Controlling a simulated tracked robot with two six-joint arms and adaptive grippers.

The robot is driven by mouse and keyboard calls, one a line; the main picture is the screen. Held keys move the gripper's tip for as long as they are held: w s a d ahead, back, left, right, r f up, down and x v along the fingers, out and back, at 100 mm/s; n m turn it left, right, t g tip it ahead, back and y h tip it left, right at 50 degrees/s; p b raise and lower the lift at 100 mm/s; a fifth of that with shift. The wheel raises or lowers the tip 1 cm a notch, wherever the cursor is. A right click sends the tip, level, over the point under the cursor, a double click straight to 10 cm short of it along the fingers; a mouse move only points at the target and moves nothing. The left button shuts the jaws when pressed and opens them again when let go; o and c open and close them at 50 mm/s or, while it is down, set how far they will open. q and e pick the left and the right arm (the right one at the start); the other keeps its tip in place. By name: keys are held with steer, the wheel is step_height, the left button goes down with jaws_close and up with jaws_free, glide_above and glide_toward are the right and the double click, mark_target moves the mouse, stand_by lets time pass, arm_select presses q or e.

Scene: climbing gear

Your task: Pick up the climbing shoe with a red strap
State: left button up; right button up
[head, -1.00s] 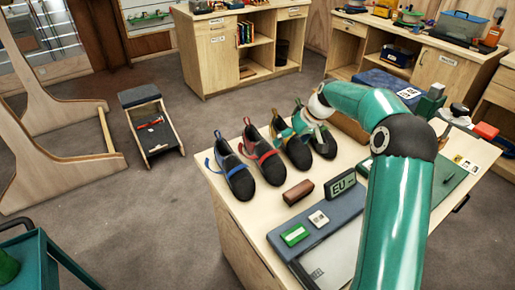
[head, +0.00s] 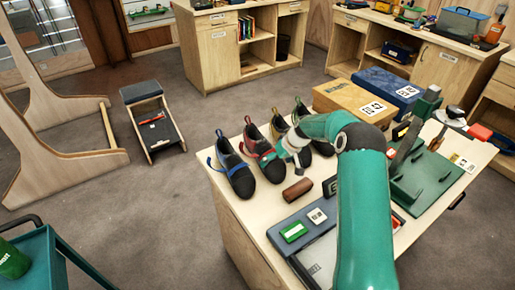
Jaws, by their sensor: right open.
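The black climbing shoe with a red strap (head: 254,144) stands on the light wooden table, second from left in a row of shoes. My right gripper (head: 284,161) is open and sits over the front part of this shoe, partly hiding its toe. I cannot tell whether the fingers touch it. The shoe with a blue strap (head: 239,178) stands just left of it. A shoe with a yellow loop (head: 279,126) stands to its right, partly behind my arm. My left gripper is not in view.
A brown block (head: 297,190) lies in front of the shoes. A blue-grey tray (head: 291,215) with a green-and-white item (head: 293,231) is nearer. A cardboard box (head: 335,97) and a blue box (head: 372,84) stand behind. Another shoe (head: 300,112) is partly hidden by my arm.

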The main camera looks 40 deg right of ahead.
steer(key=shift+x, duration=1.25)
steer(key=c, duration=1)
steer(key=shift+c, duration=0.5)
steer(key=shift+r, duration=0.2)
